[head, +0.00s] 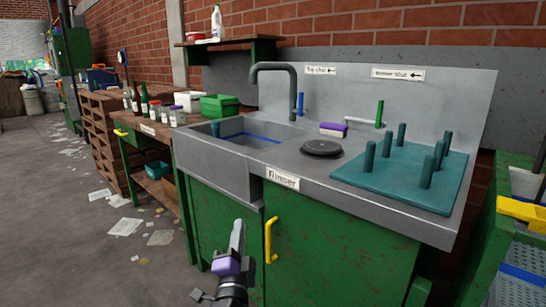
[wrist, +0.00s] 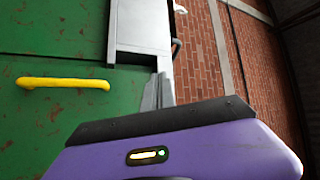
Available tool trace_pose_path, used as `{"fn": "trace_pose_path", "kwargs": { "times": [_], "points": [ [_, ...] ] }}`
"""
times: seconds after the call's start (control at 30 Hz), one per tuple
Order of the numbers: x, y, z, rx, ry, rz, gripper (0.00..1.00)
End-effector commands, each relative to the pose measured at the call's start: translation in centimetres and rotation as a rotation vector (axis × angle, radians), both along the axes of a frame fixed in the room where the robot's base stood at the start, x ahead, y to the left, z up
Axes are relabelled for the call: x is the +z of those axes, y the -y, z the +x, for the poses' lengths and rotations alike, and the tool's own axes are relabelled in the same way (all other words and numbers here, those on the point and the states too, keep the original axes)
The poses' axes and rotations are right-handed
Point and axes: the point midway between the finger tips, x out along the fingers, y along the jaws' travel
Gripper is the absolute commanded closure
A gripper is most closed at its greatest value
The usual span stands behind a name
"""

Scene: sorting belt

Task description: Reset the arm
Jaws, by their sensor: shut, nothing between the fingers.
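My gripper (head: 238,236) shows at the bottom of the head view, its grey fingers pointing up and together, in front of the green cabinet (head: 330,250) under the sink. It is shut and empty. In the wrist view the fingers (wrist: 158,92) rise past the dark edge of my purple wrist housing. The cabinet's yellow handle (head: 270,240) is just right of the fingers in the head view; a yellow handle also shows at left in the wrist view. The gripper appears apart from the cabinet.
The counter holds a steel sink (head: 245,135), a black round disc (head: 321,147), a purple sponge (head: 333,129) and a teal peg board (head: 400,180). A wooden bench (head: 148,127) with bottles and jars stands left. A bin with a yellow part (head: 522,210) is at right. Papers litter the open floor at left.

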Motion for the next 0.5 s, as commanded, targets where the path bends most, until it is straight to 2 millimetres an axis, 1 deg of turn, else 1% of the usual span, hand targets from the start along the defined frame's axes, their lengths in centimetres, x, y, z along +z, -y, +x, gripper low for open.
{"fn": "trace_pose_path", "kwargs": {
  "times": [0.03,0.17,0.2,0.27,0.37,0.4,0.47,0.5],
  "points": [
    [-1.0,2.1,-1.0,-0.012,0.016,-0.063,1.00],
    [-2.8,6.3,-4.2,-0.032,0.055,-0.234,1.00],
    [-3.3,7.5,-5.3,-0.039,0.065,-0.284,1.00],
    [-4.2,9.3,-7.1,-0.046,0.073,-0.358,1.00],
    [-5.7,12.0,-10.3,-0.057,0.080,-0.474,1.00],
    [-6.2,13.0,-11.6,-0.059,0.082,-0.519,1.00],
    [-7.0,14.5,-13.7,-0.064,0.080,-0.584,1.00],
    [-7.6,15.4,-15.2,-0.066,0.076,-0.627,1.00]
  ]
}}
